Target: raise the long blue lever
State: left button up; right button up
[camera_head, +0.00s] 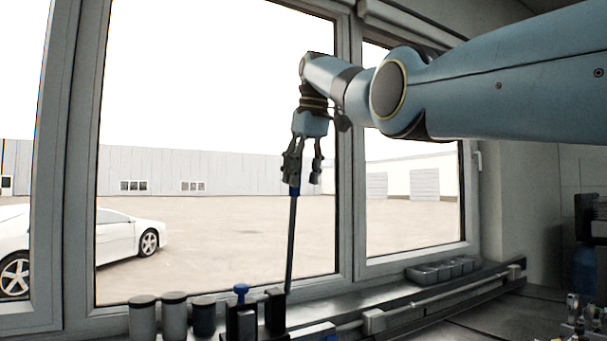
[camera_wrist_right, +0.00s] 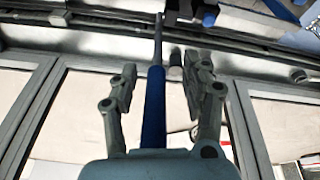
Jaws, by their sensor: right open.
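The long blue lever is a thin dark rod (camera_head: 291,245) with a blue grip, standing nearly upright in front of the window in the head view. Its lower end is at the dark blocks on the bench by the sill. In the right wrist view the blue grip (camera_wrist_right: 154,105) lies between the two fingers, nearer the left one. My right gripper (camera_head: 303,172) is at the lever's top, pointing down with its fingers spread; it also shows in the right wrist view (camera_wrist_right: 160,90). I see no clear finger contact. My left gripper is out of view.
A short blue-knobbed lever (camera_head: 241,289) stands close left of the rod's foot, beside several dark cylinders (camera_head: 174,317). A rail (camera_head: 450,297) and a compartment tray (camera_head: 418,274) lie to the right. The window frame (camera_head: 350,220) is behind; small parts (camera_head: 584,315) sit far right.

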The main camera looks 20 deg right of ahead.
jog(key=v, duration=0.7)
jog(key=shift+r, duration=0.25)
jog(key=shift+s, duration=0.1)
